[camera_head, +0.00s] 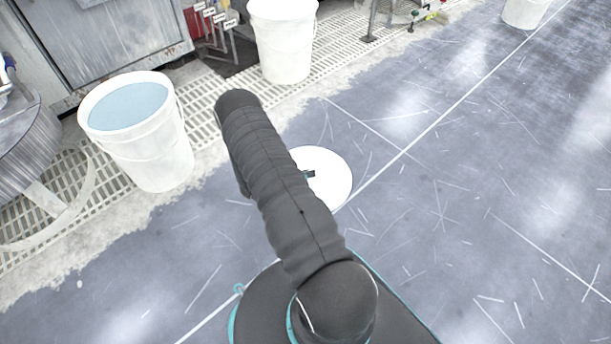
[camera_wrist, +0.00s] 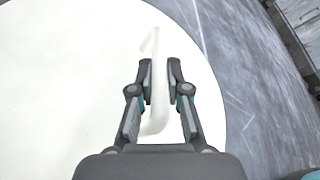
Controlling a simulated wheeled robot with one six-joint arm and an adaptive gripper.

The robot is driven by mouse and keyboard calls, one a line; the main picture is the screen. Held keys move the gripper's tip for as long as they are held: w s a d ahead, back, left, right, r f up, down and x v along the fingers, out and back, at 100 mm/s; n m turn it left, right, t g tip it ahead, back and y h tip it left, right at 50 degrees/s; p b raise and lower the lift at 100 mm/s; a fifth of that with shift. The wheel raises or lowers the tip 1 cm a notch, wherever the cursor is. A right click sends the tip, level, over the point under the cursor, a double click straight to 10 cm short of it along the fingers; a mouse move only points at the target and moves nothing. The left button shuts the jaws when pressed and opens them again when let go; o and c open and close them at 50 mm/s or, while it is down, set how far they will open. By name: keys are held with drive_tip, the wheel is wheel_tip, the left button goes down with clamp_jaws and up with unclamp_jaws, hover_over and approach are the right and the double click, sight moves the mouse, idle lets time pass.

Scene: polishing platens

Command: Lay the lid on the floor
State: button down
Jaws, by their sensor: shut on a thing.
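The lid (camera_head: 333,184) is a flat white disc in the middle of the head view, over the grey floor (camera_head: 440,200). My arm hides its left part. In the wrist view the lid (camera_wrist: 60,90) fills the left and centre, with its curved edge at the right. My gripper (camera_wrist: 159,75) is shut on a thin, raised white handle (camera_wrist: 154,105) on the lid. In the head view only a small dark bit of my gripper (camera_head: 310,174) shows beside my arm. I cannot tell whether the lid touches the floor.
An open white bucket of bluish liquid (camera_head: 128,108) stands at the left on pale grating (camera_head: 205,110). Another white bucket (camera_head: 283,45) stands behind, and a third (camera_head: 524,12) at the far right. The scratched floor to the right is clear.

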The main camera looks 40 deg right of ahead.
drive_tip(key=c, duration=1.1)
unclamp_jaws()
drive_tip(key=shift+f, duration=0.1)
drive_tip(key=shift+c, duration=0.2)
